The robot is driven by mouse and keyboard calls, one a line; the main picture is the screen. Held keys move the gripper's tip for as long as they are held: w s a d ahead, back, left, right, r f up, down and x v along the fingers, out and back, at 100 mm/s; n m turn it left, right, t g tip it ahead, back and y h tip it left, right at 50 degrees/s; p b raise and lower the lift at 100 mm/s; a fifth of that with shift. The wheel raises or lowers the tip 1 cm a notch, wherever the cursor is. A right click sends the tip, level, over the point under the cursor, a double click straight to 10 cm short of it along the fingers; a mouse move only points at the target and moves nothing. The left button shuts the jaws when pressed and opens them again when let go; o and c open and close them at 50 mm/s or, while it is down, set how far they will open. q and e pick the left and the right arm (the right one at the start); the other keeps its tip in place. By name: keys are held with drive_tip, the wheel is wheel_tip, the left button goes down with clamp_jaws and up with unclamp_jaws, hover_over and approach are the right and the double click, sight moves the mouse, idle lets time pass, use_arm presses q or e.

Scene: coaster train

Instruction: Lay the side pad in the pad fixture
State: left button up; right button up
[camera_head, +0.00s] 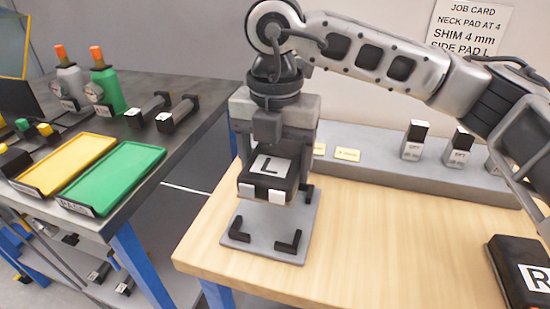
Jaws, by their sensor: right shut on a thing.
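The side pad (268,168), a black block with a white label marked L, is held in my right gripper (262,192). The gripper points down and is shut on the pad. The pad fixture (268,225) is a light grey plate with black corner brackets on the wooden table. The pad is over the rear part of the plate, and its front edge looks raised above the plate. The front brackets are in plain view. The pad and gripper hide most of the fixture's back. My left gripper is not in view.
A black pad marked R (522,275) lies at the table's right edge. A grey rack (375,160) with several labelled blocks stands behind. A dark side table (190,85) at left holds a green tray (110,178), a yellow tray (68,165) and bottles. The table's middle is clear.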

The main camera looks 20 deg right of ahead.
sight(275, 213)
wheel_tip(275, 213, down, 2)
drive_tip(key=shift+f+b, duration=0.2)
drive_tip(key=shift+b, duration=0.75)
wheel_tip(275, 213, down, 2)
drive_tip(key=shift+b, duration=0.85)
drive_tip(key=shift+w+f+b, duration=0.1)
drive_tip(key=shift+f+b, duration=0.6)
drive_tip(key=shift+f, duration=0.05)
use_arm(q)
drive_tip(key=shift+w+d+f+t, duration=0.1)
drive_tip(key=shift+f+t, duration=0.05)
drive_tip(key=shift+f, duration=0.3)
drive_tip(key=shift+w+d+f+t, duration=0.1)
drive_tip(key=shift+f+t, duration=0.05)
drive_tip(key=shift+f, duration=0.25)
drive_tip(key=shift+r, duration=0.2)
use_arm(e)
drive_tip(key=shift+f, duration=0.1)
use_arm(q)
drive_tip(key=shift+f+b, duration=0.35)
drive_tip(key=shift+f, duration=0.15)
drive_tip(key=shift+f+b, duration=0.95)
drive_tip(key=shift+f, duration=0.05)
use_arm(e)
drive_tip(key=shift+f, duration=1.2)
drive_tip(key=o, duration=1.3)
